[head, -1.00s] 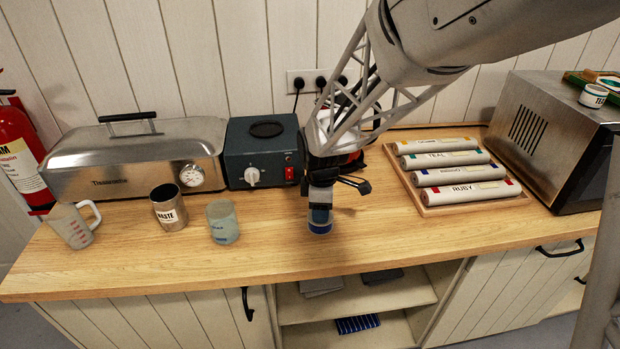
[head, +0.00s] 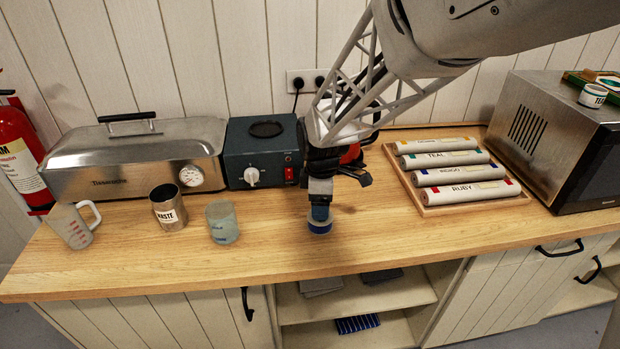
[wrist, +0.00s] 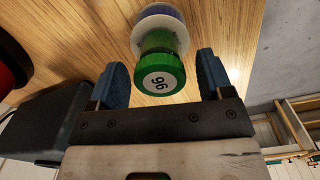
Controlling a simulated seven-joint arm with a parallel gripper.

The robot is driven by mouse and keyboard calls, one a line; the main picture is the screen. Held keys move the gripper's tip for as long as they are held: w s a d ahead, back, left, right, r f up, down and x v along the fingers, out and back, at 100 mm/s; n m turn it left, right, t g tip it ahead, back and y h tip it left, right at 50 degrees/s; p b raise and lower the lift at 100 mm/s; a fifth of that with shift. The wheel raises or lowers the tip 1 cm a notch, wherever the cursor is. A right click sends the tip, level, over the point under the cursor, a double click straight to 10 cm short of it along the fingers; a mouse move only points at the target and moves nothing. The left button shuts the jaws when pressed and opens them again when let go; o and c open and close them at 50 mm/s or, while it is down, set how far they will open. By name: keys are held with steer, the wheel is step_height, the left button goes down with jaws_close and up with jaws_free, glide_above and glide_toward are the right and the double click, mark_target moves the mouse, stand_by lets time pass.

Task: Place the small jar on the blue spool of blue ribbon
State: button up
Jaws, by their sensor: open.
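The small jar (wrist: 154,45) is green with a green lid labelled "96" in the wrist view. It appears upright on top of the spool of blue ribbon (wrist: 177,24), whose white flange surrounds the jar's base; the contact itself is hard to see. In the head view the blue spool (head: 319,230) stands on the counter directly under my gripper (head: 320,212), which hides the jar. In the wrist view my gripper (wrist: 160,64) is open, with one blue finger on each side of the jar and visible gaps.
A pale cup (head: 222,226), a metal waste tin (head: 169,209) and a measuring jug (head: 73,228) stand left on the counter (head: 270,254). A blue-grey box (head: 262,163) is behind. A tray (head: 425,203) of labelled rolls is right. The counter's front edge is close.

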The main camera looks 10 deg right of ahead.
step_height(320, 180, up, 10)
steer(key=shift+f, duration=0.15)
stand_by(0.3)
stand_by(0.4)
steer(key=shift+s+d+r+m, duration=0.2)
steer(key=shift+s+r+m, duration=0.1)
steer(key=shift+s, duration=0.15)
steer(key=s+d+r+m+t, duration=0.1)
steer(key=s+d+m, duration=0.2)
steer(key=s+m, duration=0.4)
steer(key=s+d+r+m+t, duration=0.1)
steer(key=s+d+m, duration=0.3)
steer(key=s, duration=1.2)
steer(key=shift+s+r+m+t, duration=0.25)
steer(key=shift+r+m, duration=0.55)
steer(key=shift+m, duration=1.4)
